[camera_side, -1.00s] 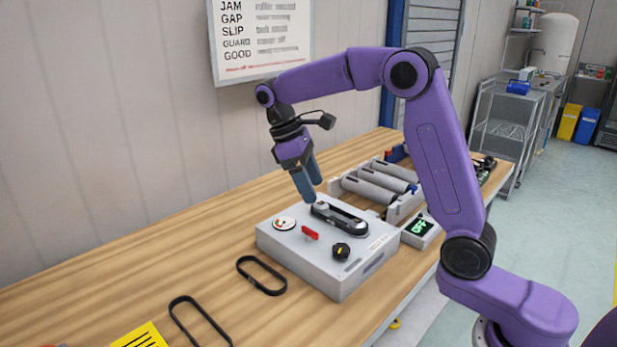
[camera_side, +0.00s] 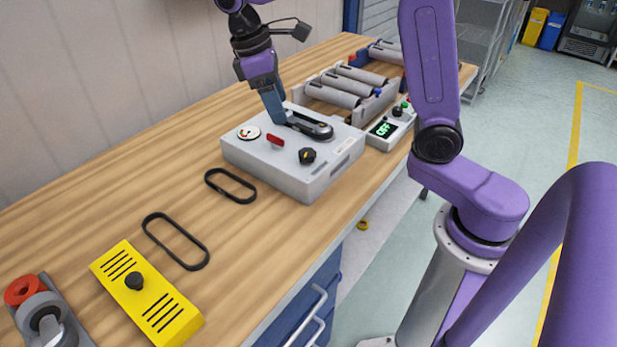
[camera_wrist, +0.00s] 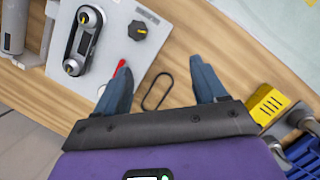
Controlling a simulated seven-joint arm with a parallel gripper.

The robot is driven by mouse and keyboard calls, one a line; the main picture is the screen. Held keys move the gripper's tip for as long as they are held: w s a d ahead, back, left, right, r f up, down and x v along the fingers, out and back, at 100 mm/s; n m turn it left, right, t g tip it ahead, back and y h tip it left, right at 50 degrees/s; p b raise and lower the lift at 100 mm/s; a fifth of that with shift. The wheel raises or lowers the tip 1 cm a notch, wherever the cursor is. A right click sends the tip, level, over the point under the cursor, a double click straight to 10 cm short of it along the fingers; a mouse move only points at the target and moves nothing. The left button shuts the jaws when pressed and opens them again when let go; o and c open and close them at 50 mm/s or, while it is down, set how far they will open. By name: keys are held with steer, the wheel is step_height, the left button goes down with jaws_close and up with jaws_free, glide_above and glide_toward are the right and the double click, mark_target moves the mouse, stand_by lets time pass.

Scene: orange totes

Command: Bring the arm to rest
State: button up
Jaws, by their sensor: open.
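My gripper (camera_side: 276,112) points down above the back of a grey box (camera_side: 240,155) on the bench. Its two blue fingers overlap in the side view. In the wrist view my gripper (camera_wrist: 161,78) has its fingers wide apart with nothing held between them. The box carries a black belt unit (camera_side: 315,128), a red lever (camera_side: 275,140), a black knob (camera_side: 307,155) and a round gauge (camera_side: 248,132). The belt unit also shows in the wrist view (camera_wrist: 83,40). Whether the fingertips touch the box cannot be told.
Black belt loops (camera_side: 232,197) (camera_side: 150,235) lie on the wooden bench (camera_side: 95,190). A yellow slotted cover (camera_side: 165,312) and a grey holder with a red ring (camera_side: 22,290) are in front. Rollers (camera_side: 332,95) and a control box reading OFF (camera_side: 383,129) stand behind.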

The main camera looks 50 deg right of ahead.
steer(key=s+f+n+t+y, duration=0.1)
steer(key=s+f+n, duration=0.1)
steer(key=s, duration=1)
steer(key=s+d+f+n+t+y, duration=0.1)
steer(key=s+f, duration=0.3)
steer(key=s, duration=0.9)
steer(key=shift+d+f+n+y, duration=0.15)
steer(key=shift+d+n+y, duration=0.2)
steer(key=shift+n, duration=0.35)
steer(key=o, duration=0.3)
steer(key=shift+o, duration=1.2)
steer(key=shift+w+a, duration=0.2)
steer(key=shift+w, duration=0.05)
steer(key=w+a+r+n, duration=0.1)
steer(key=w+a+r, duration=0.2)
steer(key=w, duration=0.8)
steer(key=w+a+r+n, duration=0.2)
steer(key=w+a+r, duration=0.1)
steer(key=w, duration=0.8)
steer(key=w+d+r+n, duration=0.1)
steer(key=w+d, duration=0.3)
steer(key=w, duration=0.8)
steer(key=w+d+n, duration=0.1)
steer(key=w+d, duration=0.7)
steer(key=w, duration=0.1)
steer(key=f, duration=0.9)
steer(key=shift+s+f, duration=0.3)
steer(key=shift+f, duration=0.1)
